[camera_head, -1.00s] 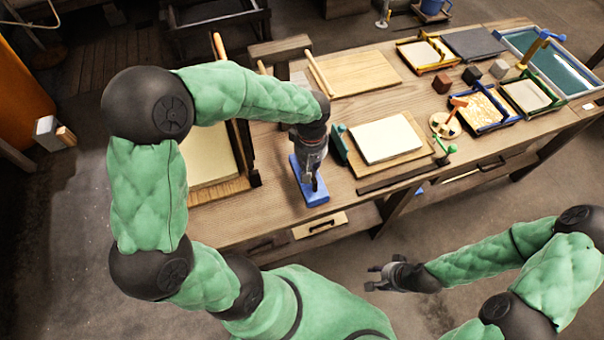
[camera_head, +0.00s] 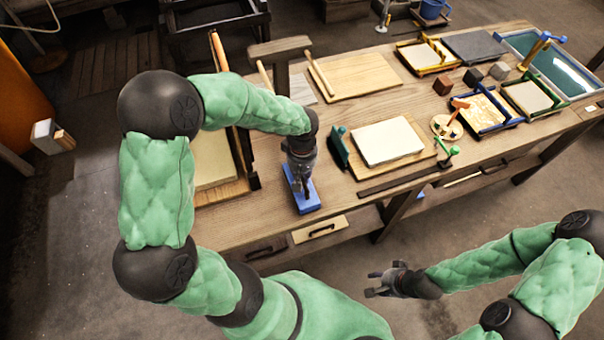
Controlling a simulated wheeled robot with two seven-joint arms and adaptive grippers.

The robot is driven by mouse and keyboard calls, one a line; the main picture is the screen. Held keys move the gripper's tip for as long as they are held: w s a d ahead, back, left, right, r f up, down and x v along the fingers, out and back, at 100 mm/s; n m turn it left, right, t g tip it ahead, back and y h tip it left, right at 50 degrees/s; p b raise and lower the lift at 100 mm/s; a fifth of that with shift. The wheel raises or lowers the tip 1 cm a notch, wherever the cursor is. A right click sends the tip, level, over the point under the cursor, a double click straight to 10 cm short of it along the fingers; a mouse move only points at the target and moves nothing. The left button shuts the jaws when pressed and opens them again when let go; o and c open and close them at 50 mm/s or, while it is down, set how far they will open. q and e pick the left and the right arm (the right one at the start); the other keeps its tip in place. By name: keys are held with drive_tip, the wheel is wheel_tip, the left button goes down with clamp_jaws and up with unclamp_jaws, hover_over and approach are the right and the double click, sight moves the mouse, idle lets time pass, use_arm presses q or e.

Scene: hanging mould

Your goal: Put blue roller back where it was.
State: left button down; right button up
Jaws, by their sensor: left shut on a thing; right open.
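My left gripper (camera_head: 303,183) points down over the front left part of the workbench, shut on the blue roller (camera_head: 309,205). The roller shows as a long, flat blue shape near the bench's front edge. The gripper hides its middle and any handle. I cannot tell whether it touches the bench top. My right gripper (camera_head: 376,282) is open and empty, low in front of the bench, apart from everything on it.
A dark green tool (camera_head: 339,149) and a pale slab on a board (camera_head: 418,160) stand right of the blue roller. A framed pale panel (camera_head: 212,160) lies left. Small trays (camera_head: 484,112), blocks and a green-handled tool (camera_head: 449,152) fill the right side. Bare wood lies behind the roller.

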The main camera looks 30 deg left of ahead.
use_arm(q)
drive_tip(key=shift+s+d+f+b, duration=0.1)
drive_tip(key=shift+s+f+b, duration=0.1)
drive_tip(key=shift+f+b, duration=0.4)
drive_tip(key=c, duration=1.2)
unclamp_jaws()
drive_tip(key=shift+f, duration=0.1)
drive_tip(key=shift+o, duration=0.2)
drive_tip(key=shift+w, duration=0.15)
drive_tip(key=shift+r+p, duration=0.65)
wheel_tip(320, 180, up, 8)
drive_tip(key=shift+f+p, duration=0.1)
drive_tip(key=shift+p, duration=1.15)
